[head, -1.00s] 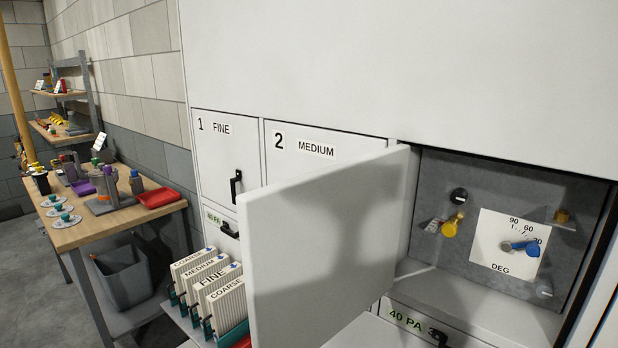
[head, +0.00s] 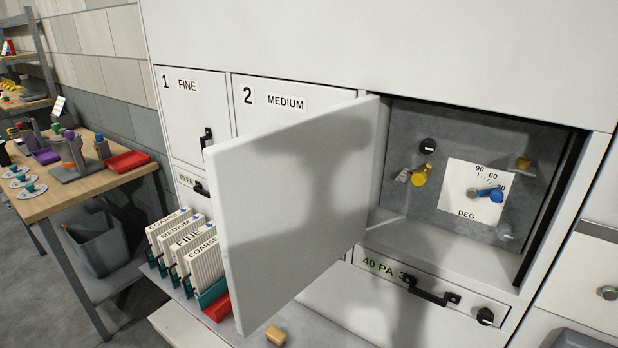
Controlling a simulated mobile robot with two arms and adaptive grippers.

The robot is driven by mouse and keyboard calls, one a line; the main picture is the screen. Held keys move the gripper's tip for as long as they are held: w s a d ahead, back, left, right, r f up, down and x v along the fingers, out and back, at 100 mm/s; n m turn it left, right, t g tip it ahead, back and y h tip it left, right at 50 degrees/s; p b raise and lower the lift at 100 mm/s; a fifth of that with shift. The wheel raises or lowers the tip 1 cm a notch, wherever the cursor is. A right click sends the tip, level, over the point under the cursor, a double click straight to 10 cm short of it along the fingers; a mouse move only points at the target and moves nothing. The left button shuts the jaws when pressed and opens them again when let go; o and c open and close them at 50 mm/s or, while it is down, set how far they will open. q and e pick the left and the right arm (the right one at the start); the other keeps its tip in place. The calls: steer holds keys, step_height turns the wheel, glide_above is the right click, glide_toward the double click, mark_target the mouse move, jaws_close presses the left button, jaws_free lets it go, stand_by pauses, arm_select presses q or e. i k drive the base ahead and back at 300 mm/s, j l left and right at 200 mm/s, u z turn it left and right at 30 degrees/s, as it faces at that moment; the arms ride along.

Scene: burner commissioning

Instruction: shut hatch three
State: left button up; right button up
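The white door of hatch three (head: 295,215) stands open in the head view, swung out toward me from its left edge. It partly covers the front of hatch two. Behind it the grey recess of hatch three (head: 400,207) is exposed, with a DEG dial plate (head: 475,205), a blue pointer (head: 490,194), a yellow knob (head: 420,176) and a black knob (head: 428,146) inside. A shadow lies on the door face. Neither of my grippers shows in this view.
Hatch one (head: 193,118) and hatch two (head: 250,115) are shut. A drawer marked 40 PA 3 (head: 470,283) is below the recess. Filter cartridges (head: 187,248), a red tray (head: 218,306) and a tan knob (head: 275,335) sit on the ledge. A wooden workbench (head: 75,190) stands left.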

mark_target(290, 198)
steer(key=i+j+z, duration=0.1)
steer(key=z, duration=0.4)
steer(key=j+z, duration=0.1)
steer(key=z, duration=0.35)
steer(key=j+z, duration=0.2)
steer(key=z, duration=0.3)
steer(key=j+z, duration=0.25)
steer(key=j, duration=0.4)
steer(key=j+z, duration=0.3)
steer(key=j, duration=0.4)
steer(key=k+j+z, duration=0.1)
steer(key=j+z, duration=0.15)
steer(key=j, duration=0.4)
steer(key=k+j, duration=0.1)
steer(key=j, duration=0.3)
steer(key=k+j, duration=0.1)
steer(key=j, duration=0.35)
